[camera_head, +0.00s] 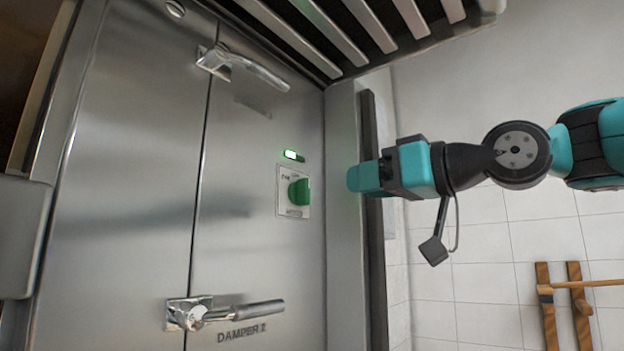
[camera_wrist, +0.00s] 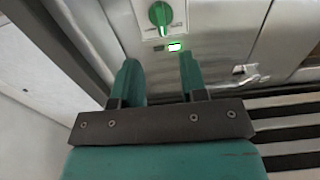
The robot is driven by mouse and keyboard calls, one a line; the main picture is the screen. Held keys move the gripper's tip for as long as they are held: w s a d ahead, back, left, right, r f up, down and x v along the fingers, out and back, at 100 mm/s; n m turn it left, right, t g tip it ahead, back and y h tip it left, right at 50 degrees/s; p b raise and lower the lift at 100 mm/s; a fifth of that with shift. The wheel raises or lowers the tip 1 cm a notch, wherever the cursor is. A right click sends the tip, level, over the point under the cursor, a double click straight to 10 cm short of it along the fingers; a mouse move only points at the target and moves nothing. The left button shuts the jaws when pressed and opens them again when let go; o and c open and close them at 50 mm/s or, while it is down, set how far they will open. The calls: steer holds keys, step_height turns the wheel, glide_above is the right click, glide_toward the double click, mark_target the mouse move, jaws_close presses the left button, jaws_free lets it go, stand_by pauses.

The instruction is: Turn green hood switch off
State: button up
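The green hood switch (camera_head: 299,192) is a round knob on a pale plate on the steel front. A lit green indicator (camera_head: 293,156) glows just above it. In the wrist view the switch (camera_wrist: 160,14) is at the top and its lit indicator (camera_wrist: 175,47) lies between it and my fingertips. My gripper (camera_head: 362,177) is to the right of the switch in the head view, apart from it. In the wrist view my gripper (camera_wrist: 160,72) has its two teal fingers spread with nothing between them. The knob's exact setting is too small to read.
A lever handle (camera_head: 243,66) sits above the switch and another handle (camera_head: 225,312), marked DAMPER 2, below it. A steel edge with a dark strip (camera_head: 374,220) stands by my gripper. Slatted hood bars (camera_head: 345,32) hang overhead. A wooden rack (camera_head: 565,300) is at lower right.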

mark_target(309, 192)
steer(key=p+x, duration=0.4)
steer(key=x, duration=0.6)
steer(key=shift+w, duration=0.1)
steer(key=shift+c, duration=0.4)
jaws_close()
